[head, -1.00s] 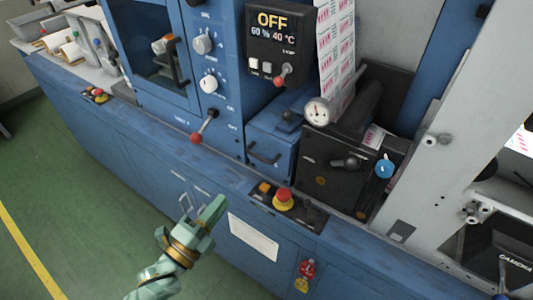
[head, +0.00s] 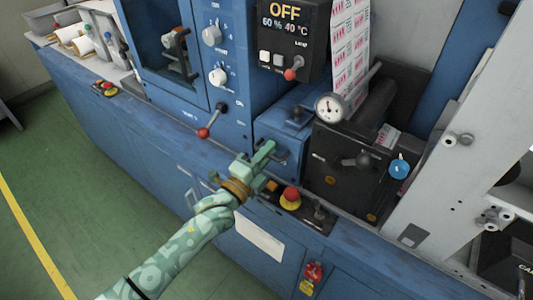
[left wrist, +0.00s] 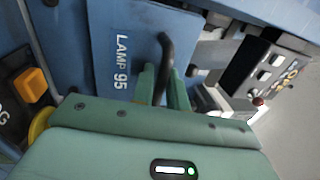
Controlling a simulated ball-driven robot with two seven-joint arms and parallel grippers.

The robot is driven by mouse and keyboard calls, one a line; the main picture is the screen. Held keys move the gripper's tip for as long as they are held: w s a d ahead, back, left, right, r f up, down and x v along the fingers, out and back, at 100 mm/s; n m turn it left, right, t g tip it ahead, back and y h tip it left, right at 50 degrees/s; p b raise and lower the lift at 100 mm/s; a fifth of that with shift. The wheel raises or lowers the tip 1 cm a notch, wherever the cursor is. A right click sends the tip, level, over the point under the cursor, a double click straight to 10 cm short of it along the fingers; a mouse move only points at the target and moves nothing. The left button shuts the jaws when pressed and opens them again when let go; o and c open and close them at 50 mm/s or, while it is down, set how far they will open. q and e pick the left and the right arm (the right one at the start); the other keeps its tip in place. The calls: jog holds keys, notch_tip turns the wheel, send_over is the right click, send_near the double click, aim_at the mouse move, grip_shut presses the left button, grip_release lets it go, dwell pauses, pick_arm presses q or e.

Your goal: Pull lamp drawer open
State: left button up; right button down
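The lamp drawer (head: 270,140) is a blue box front on the machine, level with the counter and left of the black panel. It looks shut. In the left wrist view its front (left wrist: 112,75) reads "LAMP 95", with a dark curved handle (left wrist: 166,50). My left gripper (head: 271,155) is at the drawer front and partly hides the handle in the head view. In the left wrist view its green fingers (left wrist: 161,82) stand apart, one on each side of the handle, with a narrow gap. Firm contact cannot be made out. My right gripper is out of view.
A red mushroom button (head: 291,195) on a yellow base sits on the counter just below the gripper. A red-knobbed lever (head: 204,132) stands to the left. A black panel with a gauge (head: 330,106) is at the right. The green floor in front is clear.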

pick_arm(q)
jog(key=shift+c, duration=0.3)
grip_shut()
jog(key=shift+s+a, duration=0.1)
jog(key=r+p+v, duration=0.2)
jog(key=p+v, duration=0.1)
jog(key=v, duration=0.8)
jog(key=r+p+v, duration=0.2)
jog(key=p+v, duration=0.2)
jog(key=v, duration=0.8)
jog(key=s+r+p+v, duration=0.1)
jog(key=r+p+v, duration=0.1)
jog(key=v, duration=1)
jog(key=shift+a+p, duration=0.3)
jog(key=shift+p, duration=0.35)
